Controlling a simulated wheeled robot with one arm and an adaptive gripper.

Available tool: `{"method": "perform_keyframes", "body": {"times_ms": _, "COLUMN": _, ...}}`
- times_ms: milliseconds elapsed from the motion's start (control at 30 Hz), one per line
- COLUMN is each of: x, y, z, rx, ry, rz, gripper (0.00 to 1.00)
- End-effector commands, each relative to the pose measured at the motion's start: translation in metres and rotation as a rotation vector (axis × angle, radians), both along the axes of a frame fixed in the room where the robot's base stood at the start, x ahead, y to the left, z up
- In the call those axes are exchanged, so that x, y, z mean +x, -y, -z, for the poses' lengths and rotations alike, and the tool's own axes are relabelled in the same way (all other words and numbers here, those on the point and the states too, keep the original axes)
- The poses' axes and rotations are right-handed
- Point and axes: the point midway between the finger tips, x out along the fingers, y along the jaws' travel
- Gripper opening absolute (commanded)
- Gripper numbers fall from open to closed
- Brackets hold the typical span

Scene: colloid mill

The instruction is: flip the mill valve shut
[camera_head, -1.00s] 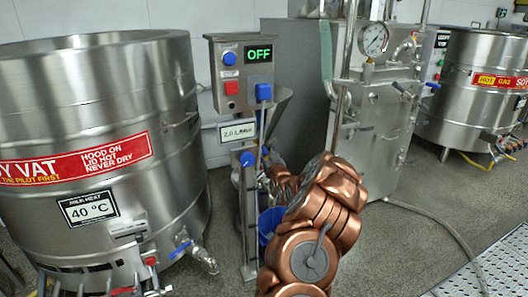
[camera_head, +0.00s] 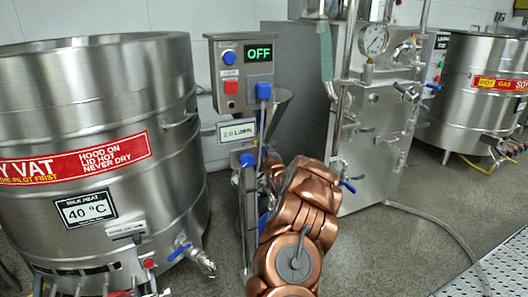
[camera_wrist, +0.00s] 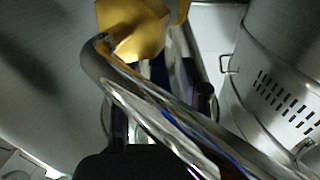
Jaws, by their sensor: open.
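The mill is the narrow steel stand with a grey control box (camera_head: 240,75) reading OFF, in the middle of the head view. A blue knob (camera_head: 247,159) sits on its post and a blue handle (camera_head: 263,92) at the box's lower right. I cannot tell which part is the valve; the lower mill is behind my copper arm. In the wrist view a bent shiny pipe (camera_wrist: 150,105) crosses close ahead, with a yellow part (camera_wrist: 135,28) above it. My gripper shows as a dark shape (camera_wrist: 125,162) at the bottom edge, open; its fingertips are not clear.
A large steel vat (camera_head: 95,110) stands close on the left, with a blue-handled tap (camera_head: 183,250) low down. A steel machine with a gauge (camera_head: 373,39) stands right of the mill, a blue lever (camera_head: 347,186) low on it. A hose (camera_head: 440,228) lies on the open floor at right.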

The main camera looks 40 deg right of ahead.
Motion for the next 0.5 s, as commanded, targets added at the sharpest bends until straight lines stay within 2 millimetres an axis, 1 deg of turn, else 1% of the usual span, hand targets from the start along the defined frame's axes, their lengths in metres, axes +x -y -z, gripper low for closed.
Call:
{"method": "perform_keyframes", "body": {"times_ms": 33, "x": 0.0000, "y": 0.0001, "z": 0.0000, "rx": 0.000, "ry": 0.000, "rz": 0.000, "gripper": 0.41}}
{"method": "perform_keyframes", "body": {"times_ms": 67, "x": -0.0001, "y": 0.0000, "z": 0.0001, "rx": 0.000, "ry": 0.000, "rz": 0.000, "gripper": 0.38}}
{"method": "perform_keyframes", "body": {"times_ms": 433, "x": -0.0001, "y": -0.0002, "z": 0.0003, "rx": 0.000, "ry": -0.001, "rz": 0.000, "gripper": 0.00}}
{"method": "perform_keyframes", "body": {"times_ms": 500, "x": 0.0001, "y": -0.0004, "z": 0.0003, "rx": 0.000, "ry": -0.001, "rz": -0.001, "gripper": 0.00}}
